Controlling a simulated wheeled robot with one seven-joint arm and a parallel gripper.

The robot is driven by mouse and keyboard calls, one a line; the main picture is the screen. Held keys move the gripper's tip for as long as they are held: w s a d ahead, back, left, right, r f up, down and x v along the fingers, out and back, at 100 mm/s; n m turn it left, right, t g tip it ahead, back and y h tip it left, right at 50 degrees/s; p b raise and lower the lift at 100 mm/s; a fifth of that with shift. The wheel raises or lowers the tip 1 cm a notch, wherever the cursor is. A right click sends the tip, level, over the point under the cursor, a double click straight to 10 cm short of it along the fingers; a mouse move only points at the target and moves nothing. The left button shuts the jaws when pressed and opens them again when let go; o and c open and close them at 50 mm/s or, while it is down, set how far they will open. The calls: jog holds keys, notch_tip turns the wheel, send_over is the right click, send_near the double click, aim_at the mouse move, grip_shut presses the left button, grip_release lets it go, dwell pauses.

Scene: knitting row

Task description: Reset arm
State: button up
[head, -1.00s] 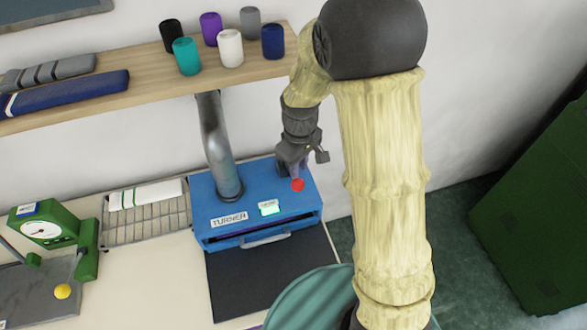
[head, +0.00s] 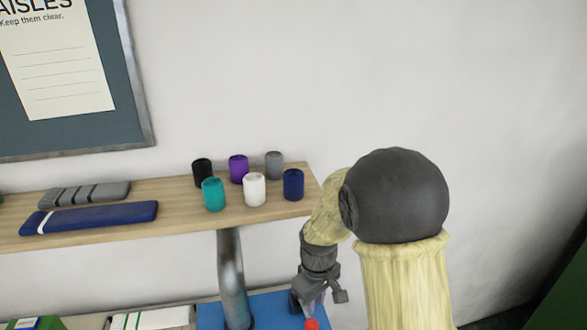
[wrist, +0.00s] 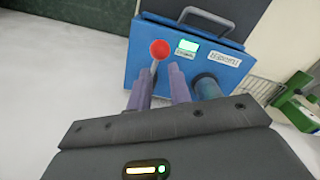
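My gripper (wrist: 158,69) shows two purple-grey fingers with a gap between them in the wrist view. It is open, with nothing clearly held. A red ball knob (wrist: 160,49) on a thin stem on the blue machine (wrist: 207,45) shows just past the fingertips. I cannot tell whether a finger touches the stem. In the head view, my gripper (head: 308,302) hangs low beside the grey pipe, and the red knob (head: 312,324) is just below it at the picture's bottom edge. My arm is bent down from its dark joint at right.
A wooden shelf (head: 120,190) above the machine holds several coloured cylinders (head: 213,194) and a dark blue bar (head: 90,217). A grey pipe (head: 233,278) rises from the machine (head: 268,308) left of my gripper. A notice board (head: 135,75) hangs upper left. The wall at upper right is bare.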

jog(key=s+d+f+m+t+b, duration=0.1)
jog(key=s+d+m+t+b, duration=0.1)
jog(key=s+d+m+b, duration=0.4)
jog(key=s+d+m, duration=0.2)
jog(key=s+d, duration=0.1)
jog(key=s, duration=0.1)
jog(key=shift+s+t, duration=0.3)
jog(key=shift+s, duration=0.05)
